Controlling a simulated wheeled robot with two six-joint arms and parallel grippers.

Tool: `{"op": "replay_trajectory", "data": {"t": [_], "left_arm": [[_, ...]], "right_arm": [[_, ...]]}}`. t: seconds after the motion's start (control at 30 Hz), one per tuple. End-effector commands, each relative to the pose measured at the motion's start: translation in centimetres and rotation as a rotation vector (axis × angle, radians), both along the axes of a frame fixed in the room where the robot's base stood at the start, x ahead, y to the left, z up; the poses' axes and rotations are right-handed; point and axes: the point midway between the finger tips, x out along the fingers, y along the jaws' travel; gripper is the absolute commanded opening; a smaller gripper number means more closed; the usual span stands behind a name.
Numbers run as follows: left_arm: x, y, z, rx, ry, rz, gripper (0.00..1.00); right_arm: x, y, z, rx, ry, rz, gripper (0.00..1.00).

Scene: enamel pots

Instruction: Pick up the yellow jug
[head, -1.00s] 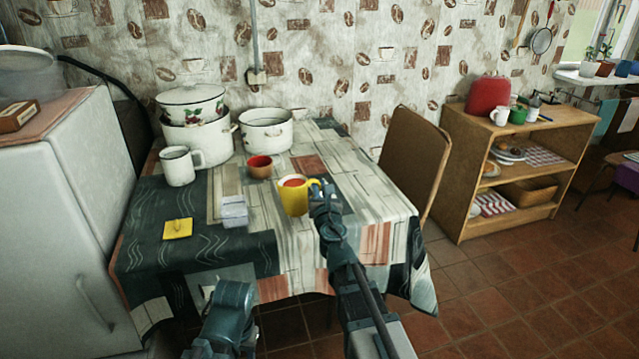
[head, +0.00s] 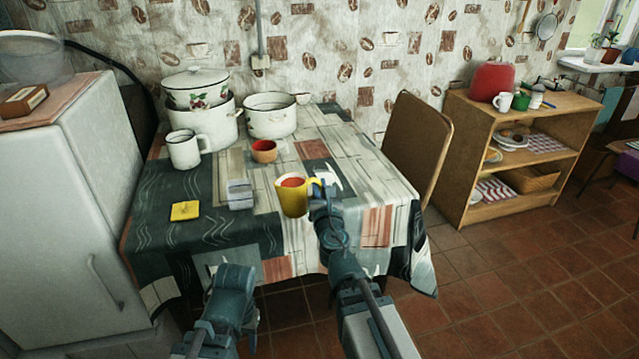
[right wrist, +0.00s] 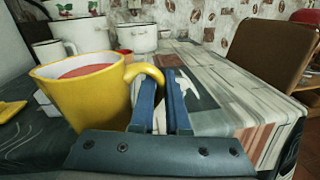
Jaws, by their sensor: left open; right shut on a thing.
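The yellow jug (head: 292,200), with red inside, is upright over the front middle of the table in the head view. It fills the left of the right wrist view (right wrist: 85,105). My right gripper (head: 318,190) is to the right of the jug and shut on its handle; the blue fingers (right wrist: 166,105) show beside the handle in the right wrist view. The jug appears raised off the cloth, though the gap below it is hard to judge. My left gripper (head: 212,318) is low in front of the table, open and empty; its fingertips are hard to make out.
A small red-brown bowl (head: 264,152), a pale box (head: 241,196) and a yellow square (head: 185,210) lie near the jug. A white mug (head: 184,150) and white pots (head: 270,117) stand behind. A chair (head: 415,145) is at the right. The table's right front is clear.

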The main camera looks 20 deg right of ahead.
Motion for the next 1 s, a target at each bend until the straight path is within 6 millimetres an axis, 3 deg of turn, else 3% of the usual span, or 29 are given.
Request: {"op": "replay_trajectory", "data": {"t": [0.5, 1.0], "left_arm": [[0.0, 0.0, 0.17, 0.0, 0.0, 0.0, 0.5], [0.0, 0.0, 0.0, 0.0, 0.0, 0.0, 0.5]], "right_arm": [[-1.08, 0.27, 0.17, 0.001, 0.0, -0.001, 0.0], [-0.66, 0.37, 0.0, 0.002, 0.0, -0.008, 0.0]]}}
